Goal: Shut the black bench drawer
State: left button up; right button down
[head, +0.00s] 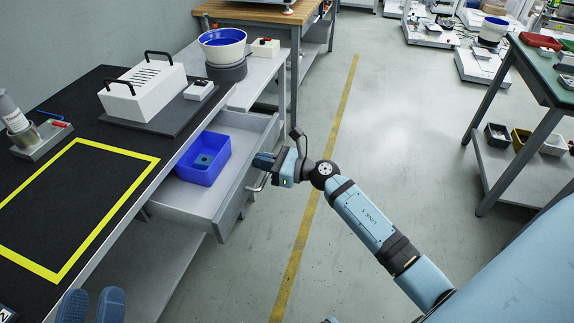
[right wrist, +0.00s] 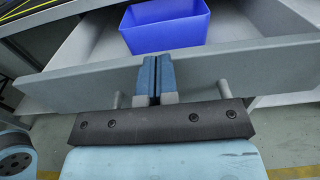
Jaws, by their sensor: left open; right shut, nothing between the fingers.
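The bench drawer (head: 228,196) is pulled out from under the black-topped bench (head: 65,130). Its body is grey, and a blue bin (head: 205,160) sits inside. A metal handle (head: 258,183) is on its front. My right gripper (head: 263,160) is shut and empty at the drawer front, near the handle. In the right wrist view its fingers (right wrist: 157,75) lie together before the front panel (right wrist: 85,85), between the handle's posts; I cannot tell whether they touch the panel. My left gripper (head: 91,304) is open and empty over the bench's near edge, partly cut off by the frame.
A white box with black handles (head: 143,92) and a bottle (head: 12,112) stand on the bench. A white bowl feeder with blue inside (head: 223,47) stands behind the drawer. Open floor with a yellow line (head: 318,187) lies right of the drawer.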

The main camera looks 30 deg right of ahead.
jog(key=b+x, duration=0.1)
jog(key=x, duration=1.3)
jog(key=shift+w+a, duration=0.3)
pick_arm(q)
jog(key=shift+d+f+g, duration=0.1)
jog(key=shift+f+g, duration=0.2)
jog(key=shift+f, duration=0.65)
pick_arm(e)
jog(key=shift+x, duration=0.75)
pick_arm(q)
jog(key=shift+w+f, duration=0.1)
jog(key=shift+f, duration=0.05)
pick_arm(e)
jog(key=shift+d, duration=0.1)
